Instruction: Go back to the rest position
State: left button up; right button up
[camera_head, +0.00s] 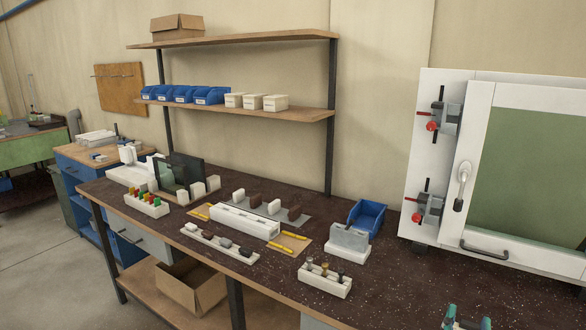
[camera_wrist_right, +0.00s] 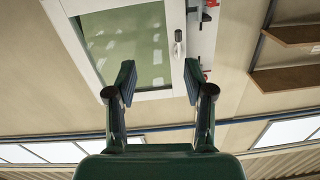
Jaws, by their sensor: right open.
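My right gripper (camera_head: 467,319) shows only by its green fingertips at the bottom edge of the head view, over the right part of the dark bench top. In the right wrist view its two fingers (camera_wrist_right: 159,80) stand wide apart with nothing between them. Behind them that view shows the white-framed cabinet door with a green panel (camera_wrist_right: 125,45), some distance off. My left gripper is in neither view.
The dark workbench (camera_head: 400,290) carries a white profile block (camera_head: 231,221), small holders, a blue bin (camera_head: 367,215) and a grey-topped block (camera_head: 348,242). The white cabinet (camera_head: 480,250) with red-handled clamps stands at the right. Bench space is clear between the front holder (camera_head: 325,282) and my gripper.

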jog(key=s+a+f+n+g+y, duration=0.1)
jog(key=a+f+n+g+y, duration=0.2)
jog(key=f, duration=1)
jog(key=s+a+f+n+g+y, duration=0.1)
jog(key=s+a+f+g+y, duration=0.3)
jog(key=f, duration=0.9)
jog(key=s+a+f+g+y, duration=0.3)
jog(key=s+a+f, duration=0.5)
jog(key=f, duration=0.3)
jog(key=shift+a+n+g+y, duration=0.4)
jog(key=shift+a+y, duration=0.1)
jog(key=shift+a, duration=0.15)
jog(key=s+a+g, duration=0.1)
jog(key=s, duration=0.1)
jog(key=s+a+g+y, duration=0.1)
jog(key=s, duration=0.1)
jog(key=s+a+f+g, duration=0.1)
jog(key=s, duration=0.2)
jog(key=shift+a+g+y, duration=0.3)
jog(key=shift+c, duration=1.2)
jog(key=shift+s+a, duration=0.1)
jog(key=shift+s, duration=0.3)
